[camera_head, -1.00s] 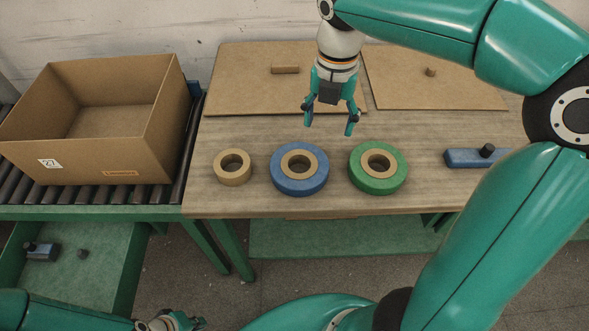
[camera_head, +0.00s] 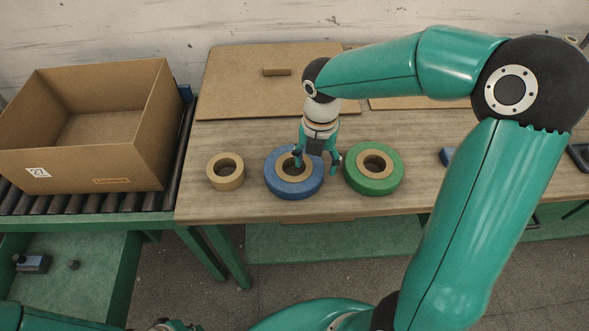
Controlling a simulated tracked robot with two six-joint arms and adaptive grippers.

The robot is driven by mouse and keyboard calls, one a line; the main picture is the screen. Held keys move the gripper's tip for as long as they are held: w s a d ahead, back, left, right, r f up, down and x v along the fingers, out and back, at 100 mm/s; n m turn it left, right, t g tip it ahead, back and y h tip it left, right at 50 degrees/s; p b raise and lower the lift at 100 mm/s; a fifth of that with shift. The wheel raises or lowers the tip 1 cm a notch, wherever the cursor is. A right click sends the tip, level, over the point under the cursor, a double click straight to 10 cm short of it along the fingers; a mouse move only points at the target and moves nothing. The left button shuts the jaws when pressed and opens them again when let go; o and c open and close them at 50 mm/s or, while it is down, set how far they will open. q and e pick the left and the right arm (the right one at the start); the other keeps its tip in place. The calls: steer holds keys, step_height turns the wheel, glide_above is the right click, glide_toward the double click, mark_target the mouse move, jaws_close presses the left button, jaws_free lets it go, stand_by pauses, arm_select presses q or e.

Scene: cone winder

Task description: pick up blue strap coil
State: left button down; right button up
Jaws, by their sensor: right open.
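The blue strap coil (camera_head: 290,188) lies flat on the wooden table, with a tan core ring in its middle. My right gripper (camera_head: 316,168) is open and points down at the coil's right side. One finger shows over the coil's core and the other beyond its right edge, in the gap before the green coil. I cannot tell whether the fingers touch the coil. My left gripper (camera_head: 172,326) is barely in view at the bottom edge, mostly cut off.
A tan roll (camera_head: 225,172) lies left of the blue coil and a green coil (camera_head: 374,172) close on its right. An open cardboard box (camera_head: 120,170) stands on rollers at the left. Cardboard sheets (camera_head: 235,90) lie behind. My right arm hides the table's right part.

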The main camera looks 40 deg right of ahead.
mark_target(313, 171)
steer(key=f, duration=0.4)
steer(key=shift+w+a+f, duration=0.1)
steer(key=shift+w+f, duration=0.1)
steer(key=shift+f, duration=0.05)
steer(key=shift+r, duration=0.1)
jaws_close()
